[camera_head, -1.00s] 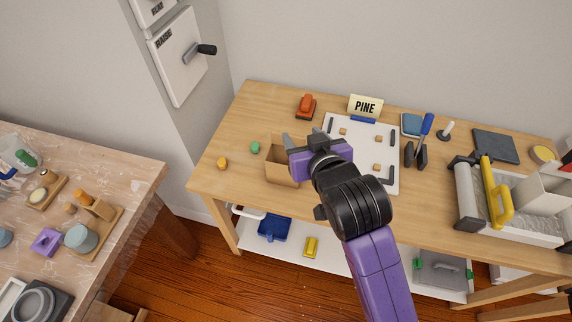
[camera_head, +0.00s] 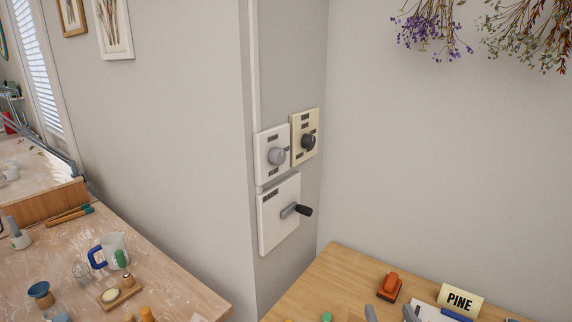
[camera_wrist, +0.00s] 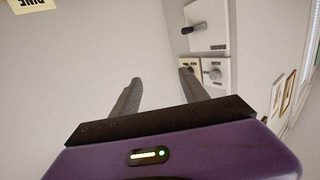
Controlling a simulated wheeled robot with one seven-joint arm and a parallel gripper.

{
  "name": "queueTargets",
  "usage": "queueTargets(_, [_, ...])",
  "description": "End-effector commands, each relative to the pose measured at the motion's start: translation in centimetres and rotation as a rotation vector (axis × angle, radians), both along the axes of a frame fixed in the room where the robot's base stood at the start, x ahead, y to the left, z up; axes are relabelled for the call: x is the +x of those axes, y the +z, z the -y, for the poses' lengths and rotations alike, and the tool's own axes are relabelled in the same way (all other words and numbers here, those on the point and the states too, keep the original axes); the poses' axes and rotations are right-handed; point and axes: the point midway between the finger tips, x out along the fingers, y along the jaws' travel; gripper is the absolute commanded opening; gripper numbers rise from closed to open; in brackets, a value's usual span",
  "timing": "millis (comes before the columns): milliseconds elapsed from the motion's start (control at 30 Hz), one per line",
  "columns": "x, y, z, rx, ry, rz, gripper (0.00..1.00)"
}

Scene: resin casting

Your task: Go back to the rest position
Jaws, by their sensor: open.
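My gripper (camera_wrist: 160,88) is open in the wrist view, with its two grey fingers apart and nothing between them. In the head view only the tips of its fingers (camera_head: 390,313) show at the bottom edge, over the wooden bench. The rest of my arm is out of that picture. Beyond the fingers, the wrist view shows bare wall and the wall panels.
A lever panel (camera_head: 279,214) and two knob plates (camera_head: 272,154) (camera_head: 304,137) are on the wall; the lever panel also shows in the wrist view (camera_wrist: 208,38). An orange-red tool (camera_head: 389,287) and a PINE sign (camera_head: 460,300) stand on the bench. A cluttered table (camera_head: 160,260) is at left.

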Motion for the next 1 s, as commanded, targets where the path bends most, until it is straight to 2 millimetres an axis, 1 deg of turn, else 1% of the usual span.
queueTargets(33, [-1.2, -0.5, -0.1, 0.006, 0.003, 0.016, 0.52])
queueTargets(167, [-4.6, -1.3, -0.1, 0.017, 0.007, 0.066, 0.52])
queueTargets(367, [-11.2, -2.8, 0.1, 0.029, 0.005, 0.109, 0.52])
queueTargets(500, [-16.0, -3.7, 0.4, 0.026, 0.001, 0.111, 0.52])
queueTargets(567, [-18.0, -4.1, 0.6, 0.025, 0.000, 0.106, 0.52])
queueTargets(800, [-26.0, -5.5, 1.4, 0.009, 0.005, 0.029, 0.52])
queueTargets(900, [-29.0, -6.4, 1.7, 0.001, 0.011, -0.031, 0.52])
queueTargets(1000, [-31.4, -7.5, 1.8, -0.007, 0.020, -0.101, 0.52])
